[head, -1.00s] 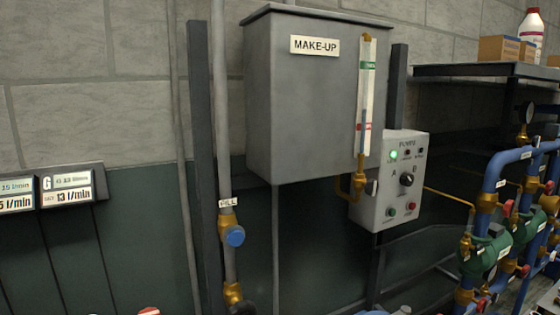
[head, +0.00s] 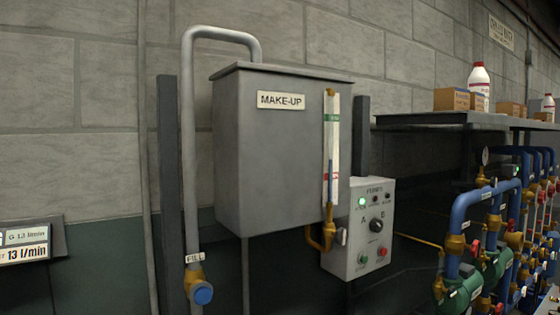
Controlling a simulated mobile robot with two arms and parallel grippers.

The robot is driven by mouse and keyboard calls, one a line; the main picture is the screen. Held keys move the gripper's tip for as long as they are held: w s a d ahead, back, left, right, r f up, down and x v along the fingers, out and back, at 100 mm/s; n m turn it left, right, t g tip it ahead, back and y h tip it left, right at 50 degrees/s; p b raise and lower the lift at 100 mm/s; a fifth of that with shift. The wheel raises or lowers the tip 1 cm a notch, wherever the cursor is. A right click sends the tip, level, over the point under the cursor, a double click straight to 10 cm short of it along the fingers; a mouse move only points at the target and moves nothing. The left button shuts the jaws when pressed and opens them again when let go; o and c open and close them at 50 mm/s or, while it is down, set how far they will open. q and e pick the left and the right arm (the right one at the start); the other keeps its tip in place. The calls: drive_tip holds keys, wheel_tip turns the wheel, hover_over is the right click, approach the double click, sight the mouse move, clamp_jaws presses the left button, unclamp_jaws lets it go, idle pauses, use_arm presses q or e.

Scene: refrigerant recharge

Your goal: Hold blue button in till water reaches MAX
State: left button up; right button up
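The blue button (head: 203,294) sits on a brass valve at the foot of the grey pipe labelled FILL (head: 195,259). This pipe rises and bends over into the top of the grey MAKE-UP tank (head: 275,150). A sight gauge (head: 331,150) with a white scale stands on the tank's right front, with a green mark near the top and a red mark lower down. The gauge lettering and the exact water level are too small to read. Neither of my grippers is in the head view, and nothing touches the blue button.
A grey pump box (head: 358,228) with a lit green lamp and a black knob is right of the tank. Blue pipes (head: 462,215) with valves crowd the right. A shelf (head: 430,122) holds bottles and boxes. A flow display (head: 25,245) is at left.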

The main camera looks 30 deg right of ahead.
clamp_jaws()
idle(1.1)
